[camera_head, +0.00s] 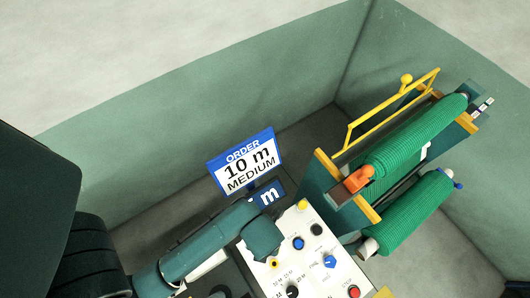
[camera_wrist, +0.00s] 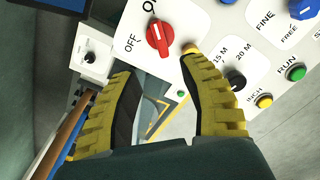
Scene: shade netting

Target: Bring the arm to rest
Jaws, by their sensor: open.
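My gripper (camera_wrist: 160,95) shows in the wrist view with its two yellow-and-black fingers spread apart and nothing between them. Its fingertips are close to a white control panel (camera_wrist: 205,25) with a red knob (camera_wrist: 158,38) beside the word OFF; whether they touch it I cannot tell. In the head view my arm (camera_head: 205,245) reaches from the lower left toward the white control panel (camera_head: 315,240), and the gripper's fingers cannot be made out there.
An order sign (camera_head: 245,162) reads 10 m MEDIUM. At the right stands a machine with an upper green netting roll (camera_head: 420,135), a lower green roll (camera_head: 410,215), a yellow bar frame (camera_head: 390,108) and an orange clamp (camera_head: 358,180). Green walls (camera_head: 210,100) enclose the area.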

